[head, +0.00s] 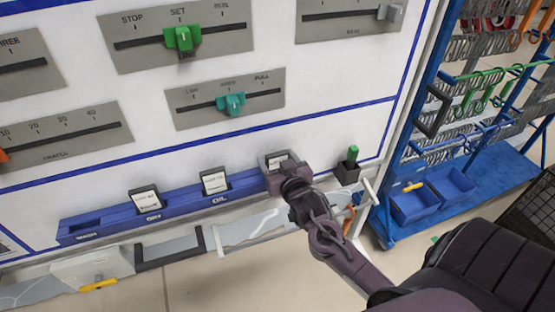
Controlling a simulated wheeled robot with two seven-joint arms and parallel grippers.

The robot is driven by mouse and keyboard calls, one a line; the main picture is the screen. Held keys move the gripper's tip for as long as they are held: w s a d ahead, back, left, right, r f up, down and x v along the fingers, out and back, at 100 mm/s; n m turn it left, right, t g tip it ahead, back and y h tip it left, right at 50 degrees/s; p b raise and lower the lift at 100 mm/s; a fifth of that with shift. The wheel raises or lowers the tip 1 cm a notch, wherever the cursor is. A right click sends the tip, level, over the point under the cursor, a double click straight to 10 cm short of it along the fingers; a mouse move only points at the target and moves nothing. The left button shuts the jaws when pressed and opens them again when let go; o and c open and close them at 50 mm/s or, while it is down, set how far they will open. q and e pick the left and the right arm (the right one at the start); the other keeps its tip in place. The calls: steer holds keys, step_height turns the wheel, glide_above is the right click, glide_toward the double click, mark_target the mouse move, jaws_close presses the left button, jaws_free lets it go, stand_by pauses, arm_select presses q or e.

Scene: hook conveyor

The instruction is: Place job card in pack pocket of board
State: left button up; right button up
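The white board carries a blue rail (180,211) of pockets along its lower edge. The pockets marked WASH, DRY and OIL show; the rail's right end, where the fourth pocket would be, is hidden by my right gripper. A job card (277,159) with a white label shows just beyond my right gripper (277,176), at the rail's right end. Its lower part is hidden, so I cannot tell whether it sits in the pocket. The gripper's fingers are hidden too, so its grip is unclear. My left gripper is out of view.
Dark cards stand in the DRY pocket (145,200) and the OIL pocket (215,182); the WASH pocket (84,227) looks empty. A black holder (347,173) with a green peg is right of my gripper. A blue hook rack with bins (414,205) stands at right.

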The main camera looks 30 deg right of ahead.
steer(key=shift+o, duration=1.1)
steer(key=shift+r, duration=0.15)
steer(key=shift+s+a, duration=0.1)
steer(key=shift+s, duration=0.3)
steer(key=b+v, duration=0.2)
steer(key=v, duration=0.8)
steer(key=s+a+f+n+g+y, duration=0.1)
steer(key=s+f+g, duration=0.2)
steer(key=f, duration=1)
steer(key=s+a+f+n+g, duration=0.1)
steer(key=s+a+f+g, duration=0.15)
steer(key=f, duration=1.05)
steer(key=s+f+n+g+y, duration=0.15)
steer(key=s+f, duration=0.25)
steer(key=f, duration=0.9)
steer(key=s+a+f+g, duration=0.2)
steer(key=s+f+g, duration=0.2)
steer(key=s+f, duration=0.5)
steer(key=s+a+f+n+g+y, duration=0.1)
steer(key=s+a+f+g, duration=0.1)
steer(key=s+f, duration=0.7)
steer(key=s+g, duration=0.1)
steer(key=s, duration=0.4)
steer(key=shift+g, duration=0.4)
